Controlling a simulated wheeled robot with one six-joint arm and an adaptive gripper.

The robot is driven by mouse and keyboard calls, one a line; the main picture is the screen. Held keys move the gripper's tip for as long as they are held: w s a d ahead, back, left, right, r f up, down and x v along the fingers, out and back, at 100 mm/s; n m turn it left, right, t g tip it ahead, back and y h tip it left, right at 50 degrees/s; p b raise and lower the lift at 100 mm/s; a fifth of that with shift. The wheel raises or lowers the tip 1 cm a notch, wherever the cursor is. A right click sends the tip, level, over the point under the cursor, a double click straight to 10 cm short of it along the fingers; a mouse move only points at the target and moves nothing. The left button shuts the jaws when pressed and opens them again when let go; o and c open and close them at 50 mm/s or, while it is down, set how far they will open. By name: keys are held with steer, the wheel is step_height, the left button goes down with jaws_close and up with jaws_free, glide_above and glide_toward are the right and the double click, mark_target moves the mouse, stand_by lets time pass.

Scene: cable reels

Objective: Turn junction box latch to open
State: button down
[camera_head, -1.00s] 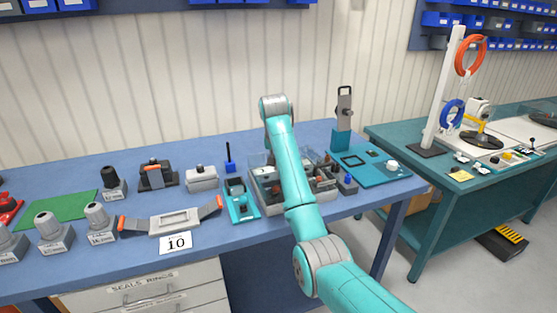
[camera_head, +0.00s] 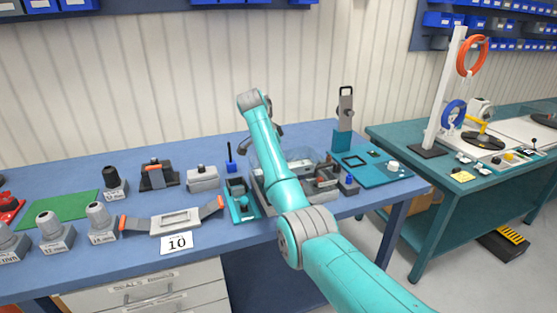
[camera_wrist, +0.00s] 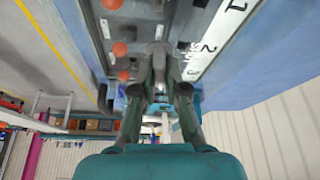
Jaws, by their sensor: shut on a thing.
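The junction box (camera_head: 256,190) is a grey case with a transparent lid on the blue bench, partly hidden behind my arm. My gripper (camera_wrist: 160,50) reaches down at the box in the wrist view. Its dark fingers are close together around a small grey part, which I take to be the latch (camera_wrist: 159,44); the fingers cover most of it. In the head view only a dark piece of my gripper shows beside my wrist.
Left of the box stand a small teal fixture (camera_head: 243,207) and a grey tray with orange ends (camera_head: 173,221). A teal board with an upright post (camera_head: 345,110) is to the right. The wall is close behind the bench (camera_head: 100,270).

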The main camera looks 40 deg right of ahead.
steer(key=shift+f+m+g, duration=0.1)
steer(key=shift+m+g, duration=0.3)
steer(key=shift+m, duration=0.7)
steer(key=c, duration=1.2)
jaws_free()
steer(key=shift+w, duration=0.1)
